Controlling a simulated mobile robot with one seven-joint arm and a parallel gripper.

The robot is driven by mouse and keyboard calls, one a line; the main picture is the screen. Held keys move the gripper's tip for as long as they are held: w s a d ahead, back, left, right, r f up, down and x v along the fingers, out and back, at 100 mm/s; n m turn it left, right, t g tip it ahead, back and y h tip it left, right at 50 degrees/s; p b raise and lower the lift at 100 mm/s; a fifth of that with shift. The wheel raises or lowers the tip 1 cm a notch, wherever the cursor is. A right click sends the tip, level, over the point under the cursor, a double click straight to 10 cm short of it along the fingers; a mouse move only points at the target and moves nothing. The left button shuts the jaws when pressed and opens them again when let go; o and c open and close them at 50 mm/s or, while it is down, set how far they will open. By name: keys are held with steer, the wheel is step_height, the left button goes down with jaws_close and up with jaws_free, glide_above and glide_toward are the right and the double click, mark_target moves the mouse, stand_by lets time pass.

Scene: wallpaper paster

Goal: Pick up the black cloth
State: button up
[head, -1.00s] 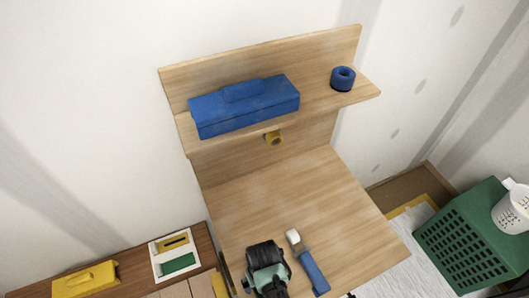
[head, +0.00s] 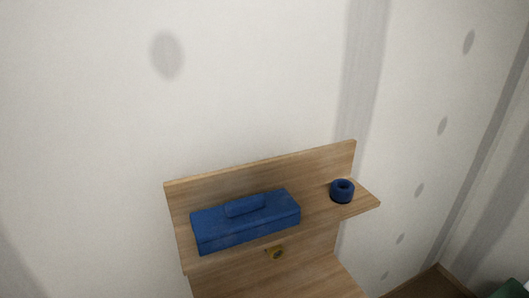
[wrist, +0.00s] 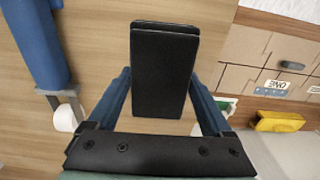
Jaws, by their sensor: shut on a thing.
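The black cloth (wrist: 163,70) looks like a flat, folded, slab-like black piece in the middle of the wrist view. My gripper (wrist: 162,82) is shut on it, with one blue finger at its left side and one at its right. Wood surface shows behind the cloth; I cannot tell how far above it the cloth is. Neither the gripper nor the cloth is in the head view.
A blue tool (wrist: 38,45) with a white roller (wrist: 67,118) lies left of the gripper. Cardboard boxes (wrist: 255,45) and a yellow case (wrist: 280,121) are to the right. A wooden shelf (head: 315,200) holds a blue box (head: 245,222) and a blue tape roll (head: 342,191).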

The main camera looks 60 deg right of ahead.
step_height(320, 180, up, 10)
steer(key=shift+f, duration=0.1)
stand_by(0.4)
